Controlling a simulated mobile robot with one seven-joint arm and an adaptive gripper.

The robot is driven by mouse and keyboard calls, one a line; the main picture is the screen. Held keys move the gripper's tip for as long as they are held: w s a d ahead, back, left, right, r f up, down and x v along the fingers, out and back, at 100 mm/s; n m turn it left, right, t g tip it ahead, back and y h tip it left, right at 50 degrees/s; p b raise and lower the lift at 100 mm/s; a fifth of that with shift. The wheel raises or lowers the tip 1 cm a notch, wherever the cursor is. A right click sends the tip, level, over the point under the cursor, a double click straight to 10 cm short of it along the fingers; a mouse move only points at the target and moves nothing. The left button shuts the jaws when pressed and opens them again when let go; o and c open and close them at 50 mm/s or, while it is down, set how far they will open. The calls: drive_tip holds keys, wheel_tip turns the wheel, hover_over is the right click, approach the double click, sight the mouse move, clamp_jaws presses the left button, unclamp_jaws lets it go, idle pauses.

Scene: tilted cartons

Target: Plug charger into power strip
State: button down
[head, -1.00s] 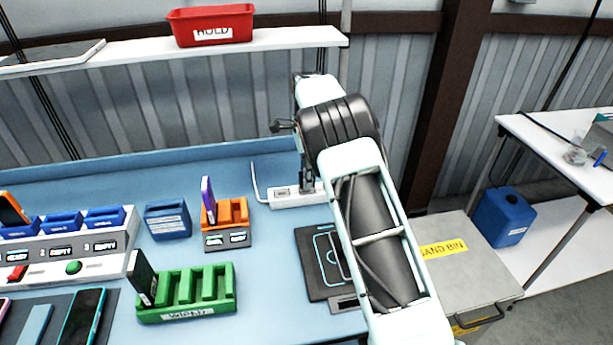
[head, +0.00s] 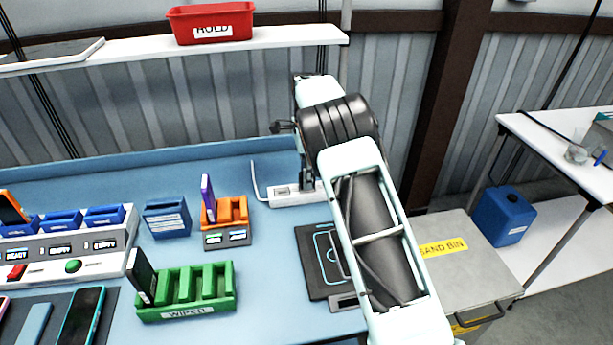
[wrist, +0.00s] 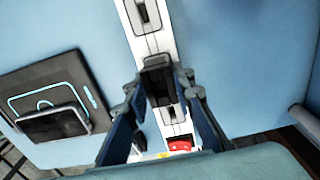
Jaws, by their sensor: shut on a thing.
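The white power strip (head: 283,198) lies on the blue bench near its back edge, with a cord at its left end. In the wrist view the strip (wrist: 166,48) runs lengthwise under my gripper, with dark sockets and a red switch (wrist: 181,146) near one end. My gripper (wrist: 161,82) is shut on a black charger (wrist: 158,84), which is directly over the strip. I cannot tell whether its prongs are in a socket. In the head view my gripper (head: 307,182) is down at the strip, partly hidden by my arm, and the charger is not distinguishable there.
A black pad with a cyan outline (head: 318,272) lies in front of the strip. An orange rack (head: 233,212), a green rack (head: 208,295) and a blue bin (head: 167,220) stand to the left. A sand bin (head: 470,255) is at the right.

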drive_tip(key=shift+f, duration=0.55)
idle(0.5)
drive_tip(key=c, duration=1.6)
unclamp_jaws()
drive_tip(key=shift+r, duration=0.15)
wheel_tip(320, 180, up, 12)
drive_tip(key=shift+f, duration=0.1)
